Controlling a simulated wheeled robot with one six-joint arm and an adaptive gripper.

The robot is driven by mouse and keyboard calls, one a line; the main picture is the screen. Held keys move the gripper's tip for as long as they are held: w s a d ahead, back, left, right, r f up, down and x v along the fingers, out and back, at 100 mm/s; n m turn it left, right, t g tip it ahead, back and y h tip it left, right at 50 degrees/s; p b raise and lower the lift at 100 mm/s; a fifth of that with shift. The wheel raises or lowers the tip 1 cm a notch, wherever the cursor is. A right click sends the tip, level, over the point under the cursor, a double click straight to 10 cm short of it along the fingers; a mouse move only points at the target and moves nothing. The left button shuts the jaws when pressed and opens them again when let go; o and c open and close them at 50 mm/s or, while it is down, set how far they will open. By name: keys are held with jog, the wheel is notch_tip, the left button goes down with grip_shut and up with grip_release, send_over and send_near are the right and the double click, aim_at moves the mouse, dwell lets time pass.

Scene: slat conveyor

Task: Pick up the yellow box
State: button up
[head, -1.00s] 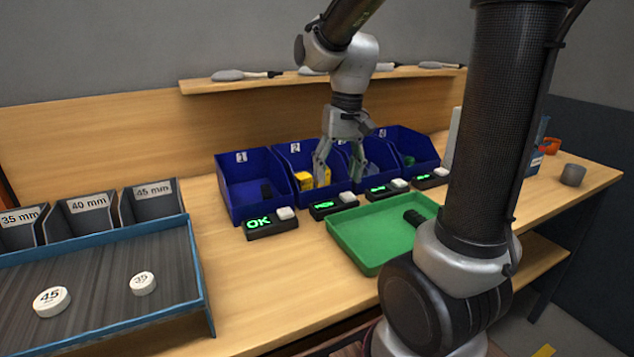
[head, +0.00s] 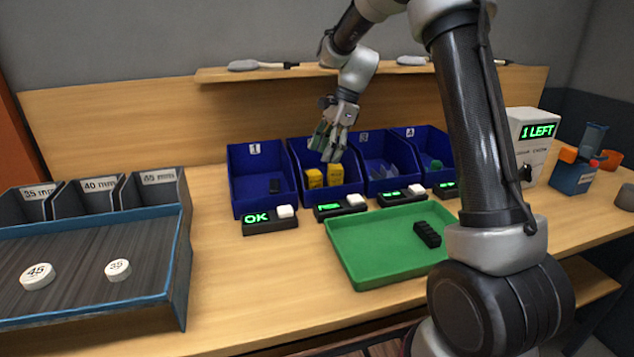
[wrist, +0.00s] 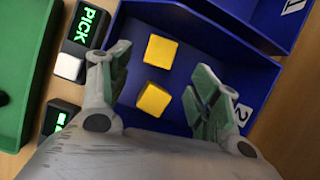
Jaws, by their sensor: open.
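Two yellow boxes stand in blue bin 2 (head: 347,188). In the head view one yellow box (head: 314,178) is on the left and the other yellow box (head: 335,175) is on the right. In the wrist view one yellow box (wrist: 161,50) is farther from my gripper and the other yellow box (wrist: 153,99) is nearer, between the spread fingers. My gripper (head: 327,148) is above bin 2, pointing down. It also shows in the wrist view (wrist: 158,85), open and empty.
Blue bin 1 (head: 240,170) holds a dark piece, and bins 3 (head: 375,165) and 4 stand to the right. Small displays line the bin fronts, with PICK (wrist: 88,25) at bin 2. A green tray (head: 370,273) holds a black part (head: 427,234). A shelf (head: 300,74) runs behind.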

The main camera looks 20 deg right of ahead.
aim_at(314, 172)
jog(key=x, duration=0.8)
jog(key=shift+s+a+r, duration=0.1)
jog(key=shift+a+r, duration=0.1)
jog(key=shift+a, duration=0.1)
jog(key=c, duration=1)
